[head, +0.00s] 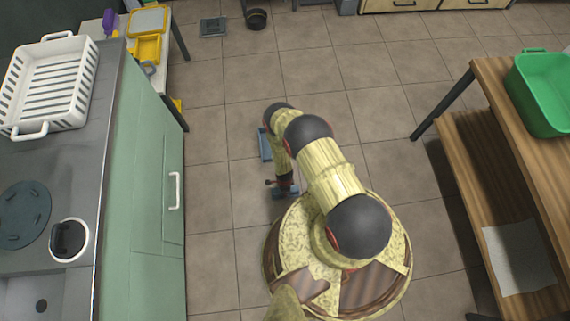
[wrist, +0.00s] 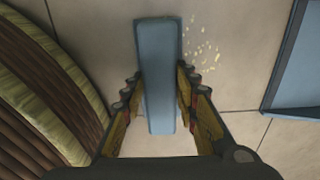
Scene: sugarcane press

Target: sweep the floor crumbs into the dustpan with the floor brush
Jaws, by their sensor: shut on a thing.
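The floor brush shows in the wrist view as a long blue-grey block (wrist: 158,50) between my fingers, and in the head view as a small blue piece (head: 291,193) low at the floor. My gripper (wrist: 159,88) is shut on it; in the head view the gripper (head: 284,183) hangs just left of my base. Pale crumbs (wrist: 204,53) lie scattered on the floor just right of the brush in the wrist view. The blue dustpan (wrist: 304,70) is at the right edge there, apart from the crumbs. In the head view the dustpan (head: 265,146) is partly hidden by my arm.
A green cabinet (head: 146,210) with a grey counter stands on the left. A wooden table with a lower bench (head: 490,190) stands on the right, holding a green tub (head: 540,95). Tiled floor (head: 380,80) is clear beyond my arm. A dark pot (head: 256,19) stands at the back.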

